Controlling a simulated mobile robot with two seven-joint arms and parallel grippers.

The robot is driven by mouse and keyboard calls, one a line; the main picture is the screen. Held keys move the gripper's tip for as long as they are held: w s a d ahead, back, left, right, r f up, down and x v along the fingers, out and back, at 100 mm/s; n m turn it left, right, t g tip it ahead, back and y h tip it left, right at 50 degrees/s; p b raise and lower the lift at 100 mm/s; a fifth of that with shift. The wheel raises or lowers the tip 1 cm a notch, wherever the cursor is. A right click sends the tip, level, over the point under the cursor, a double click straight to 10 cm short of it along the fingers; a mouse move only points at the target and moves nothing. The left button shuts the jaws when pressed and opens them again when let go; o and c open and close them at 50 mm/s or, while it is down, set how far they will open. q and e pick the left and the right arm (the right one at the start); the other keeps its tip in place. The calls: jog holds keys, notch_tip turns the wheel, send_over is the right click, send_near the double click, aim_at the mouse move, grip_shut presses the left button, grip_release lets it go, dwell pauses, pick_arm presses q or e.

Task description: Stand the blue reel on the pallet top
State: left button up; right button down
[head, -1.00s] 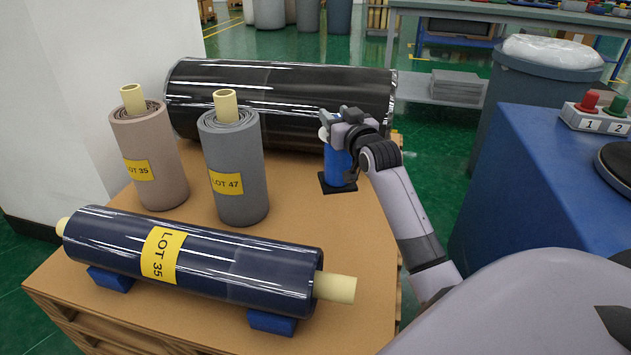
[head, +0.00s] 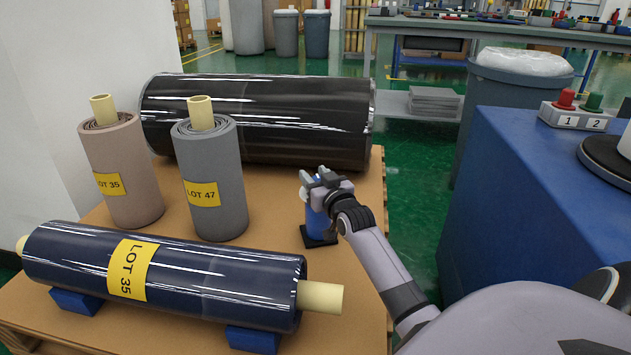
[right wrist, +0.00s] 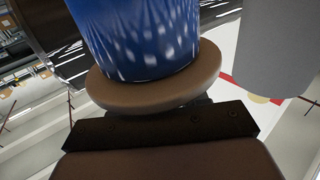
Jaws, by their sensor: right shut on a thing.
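My right gripper (head: 313,180) is shut on the blue reel (head: 317,224), holding it near its upper end over the right part of the pallet top (head: 270,222). The reel looks about upright, with a pale end disc partly showing by the fingers. A black square plate (head: 319,238) shows at its lower end; I cannot tell whether it touches the pallet top. In the right wrist view the reel's glossy blue barrel (right wrist: 140,35) fills the top centre above a brownish disc (right wrist: 155,92). My left gripper is not in view.
A grey roll (head: 212,180) and a beige roll (head: 122,175) stand at the left. A dark blue roll (head: 190,275) lies on blue blocks in front; a large black roll (head: 260,120) lies behind. Bare pallet top surrounds the reel. A blue cabinet (head: 520,200) stands right.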

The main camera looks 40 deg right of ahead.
jog(key=shift+r, duration=0.1)
jog(key=c, duration=0.6)
grip_release()
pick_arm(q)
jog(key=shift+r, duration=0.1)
pick_arm(e)
jog(key=shift+s, duration=0.1)
jog(key=shift+s+a, duration=0.1)
jog(key=shift+s, duration=0.2)
pick_arm(q)
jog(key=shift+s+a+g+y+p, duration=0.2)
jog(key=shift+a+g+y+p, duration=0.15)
jog(key=shift+p, duration=1.75)
pick_arm(e)
jog(key=shift+v, duration=5.6)
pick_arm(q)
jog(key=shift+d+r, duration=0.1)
